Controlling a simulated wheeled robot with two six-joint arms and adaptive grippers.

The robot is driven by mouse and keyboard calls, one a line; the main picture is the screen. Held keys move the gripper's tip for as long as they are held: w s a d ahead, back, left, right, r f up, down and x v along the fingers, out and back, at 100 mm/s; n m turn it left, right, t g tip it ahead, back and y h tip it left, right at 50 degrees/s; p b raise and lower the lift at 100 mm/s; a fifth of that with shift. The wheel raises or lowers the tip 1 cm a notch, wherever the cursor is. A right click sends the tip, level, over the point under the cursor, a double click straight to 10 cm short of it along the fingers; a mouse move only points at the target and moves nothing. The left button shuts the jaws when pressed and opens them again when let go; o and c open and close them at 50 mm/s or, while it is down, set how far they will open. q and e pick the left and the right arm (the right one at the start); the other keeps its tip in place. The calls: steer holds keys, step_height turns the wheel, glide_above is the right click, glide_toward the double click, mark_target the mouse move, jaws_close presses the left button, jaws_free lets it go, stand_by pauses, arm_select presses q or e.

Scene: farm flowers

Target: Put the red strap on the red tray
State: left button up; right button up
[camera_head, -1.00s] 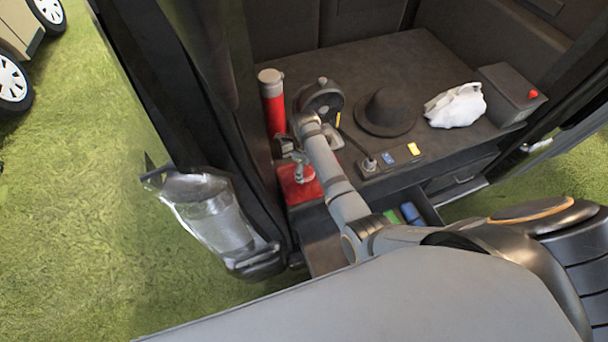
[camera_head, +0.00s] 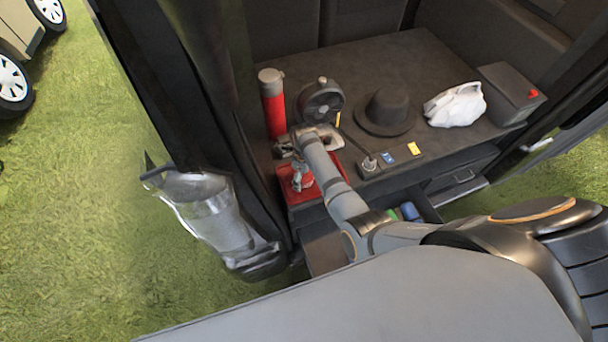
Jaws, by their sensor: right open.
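The red tray (camera_head: 286,192) lies at the near left corner of the dark cargo deck. My right gripper (camera_head: 300,184) is open and points down over the tray, close to its surface. My wrist and forearm cover part of the tray. I cannot make out the red strap as a separate thing; it may be hidden or blend with the red of the tray. My left gripper is not in view.
A red cylinder (camera_head: 273,108), a fan (camera_head: 321,102), a dark hat (camera_head: 387,111), a white bag (camera_head: 456,106) and a dark box (camera_head: 510,96) stand on the deck.

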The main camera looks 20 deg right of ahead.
steer(key=shift+r, duration=0.1)
step_height(320, 180, up, 12)
stand_by(0.5)
stand_by(0.4)
